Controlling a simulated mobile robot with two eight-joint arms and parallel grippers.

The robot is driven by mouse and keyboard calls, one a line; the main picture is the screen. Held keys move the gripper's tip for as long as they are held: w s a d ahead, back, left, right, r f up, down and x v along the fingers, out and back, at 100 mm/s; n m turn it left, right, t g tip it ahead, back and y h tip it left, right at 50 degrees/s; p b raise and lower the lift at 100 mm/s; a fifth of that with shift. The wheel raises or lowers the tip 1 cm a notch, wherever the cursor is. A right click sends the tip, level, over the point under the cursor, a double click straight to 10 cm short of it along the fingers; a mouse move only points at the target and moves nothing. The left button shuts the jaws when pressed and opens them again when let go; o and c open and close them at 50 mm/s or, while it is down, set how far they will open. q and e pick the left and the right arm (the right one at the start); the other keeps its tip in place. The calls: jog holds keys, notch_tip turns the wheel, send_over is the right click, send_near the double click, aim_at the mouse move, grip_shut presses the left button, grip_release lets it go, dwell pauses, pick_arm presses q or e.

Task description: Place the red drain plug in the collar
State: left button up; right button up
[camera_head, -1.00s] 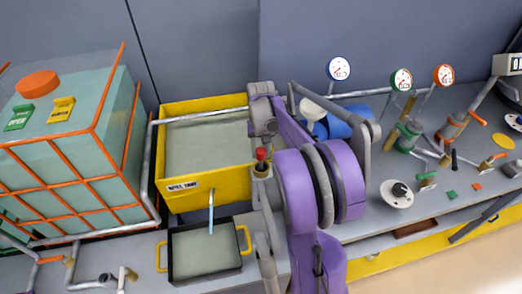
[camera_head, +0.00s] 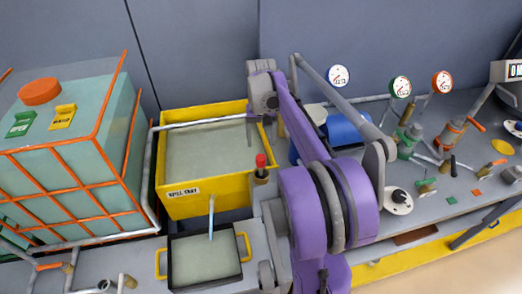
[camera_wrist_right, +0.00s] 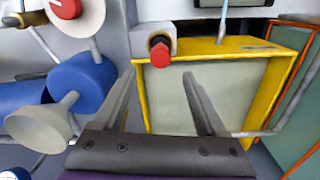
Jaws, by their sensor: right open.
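The red drain plug (camera_head: 261,160) stands upright in the mouth of the brass collar (camera_head: 261,177), beside the right edge of the yellow spill tray. In the right wrist view the plug (camera_wrist_right: 160,55) shows its red head, in front of the brown collar ring (camera_wrist_right: 159,39) on a grey block. My right gripper (camera_wrist_right: 161,76) is open and empty, its fingers pointing toward the plug with the plug seen between and beyond the tips. In the head view it is at the far end of my purple arm, behind the plug and apart from it. My left gripper is not in view.
The yellow spill tray (camera_head: 166,200) lies left of the collar. A small black tray with yellow handles (camera_head: 244,246) is in front. A green tank (camera_head: 120,120) with orange bars stands at left. A blue cylinder (camera_head: 343,127), gauges and valves crowd the right.

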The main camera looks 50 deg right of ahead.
jog(key=a+f+n+t+h, duration=0.15)
jog(key=a+n, duration=0.35)
jog(key=a, duration=1.5)
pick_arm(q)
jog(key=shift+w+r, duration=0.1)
pick_arm(e)
jog(key=s+a+f+n+t+y, duration=0.1)
jog(key=s+a+f+n+t, duration=0.3)
jog(key=s+a+f, duration=0.3)
jog(key=s+a, duration=0.1)
jog(key=a, duration=0.4)
jog(key=shift+a+f+n, duration=0.15)
jog(key=shift+a+n, duration=0.1)
jog(key=shift+n, duration=0.15)
jog(key=shift+f+y, duration=0.1)
jog(key=shift+y, duration=0.15)
